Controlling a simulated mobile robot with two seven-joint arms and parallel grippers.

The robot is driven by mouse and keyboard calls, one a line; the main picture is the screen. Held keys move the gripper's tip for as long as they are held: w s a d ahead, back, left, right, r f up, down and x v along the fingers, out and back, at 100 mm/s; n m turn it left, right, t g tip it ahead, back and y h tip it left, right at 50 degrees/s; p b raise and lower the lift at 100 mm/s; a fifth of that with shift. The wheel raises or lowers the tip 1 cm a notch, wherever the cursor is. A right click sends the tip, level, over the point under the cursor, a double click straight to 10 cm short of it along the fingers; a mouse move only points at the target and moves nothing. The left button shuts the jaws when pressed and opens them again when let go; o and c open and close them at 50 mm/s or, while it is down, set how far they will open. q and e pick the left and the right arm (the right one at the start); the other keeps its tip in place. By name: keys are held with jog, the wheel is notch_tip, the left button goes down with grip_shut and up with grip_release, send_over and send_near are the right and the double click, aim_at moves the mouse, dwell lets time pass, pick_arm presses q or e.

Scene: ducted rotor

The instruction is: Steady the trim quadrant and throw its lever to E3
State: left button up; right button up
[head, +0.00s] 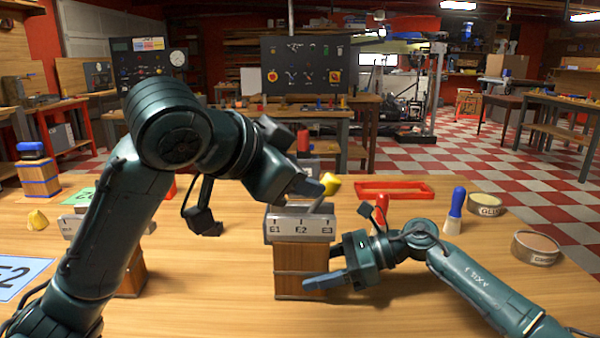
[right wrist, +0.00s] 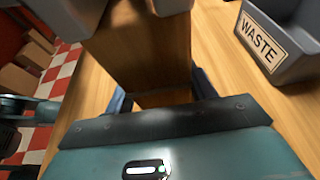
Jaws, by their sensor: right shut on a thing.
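The trim quadrant has a grey head (head: 300,228) marked E1, E2 and E3 on a wooden post (head: 300,258) on the table. Its grey lever with a yellow knob (head: 331,184) leans right, toward the E3 side. My right gripper (head: 318,268) is shut on the post from the right, low down. The right wrist view shows the post (right wrist: 163,95) between its fingers. My left gripper (head: 312,187) is at the lever, just left of the knob. Its finger gap is hidden, so I cannot tell whether it grips or touches the lever.
A grey WASTE bin (right wrist: 280,45) shows in the right wrist view. My left arm covers much of the table's left side. The front middle is clear.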

dwell(0.4)
jog(key=o, duration=1)
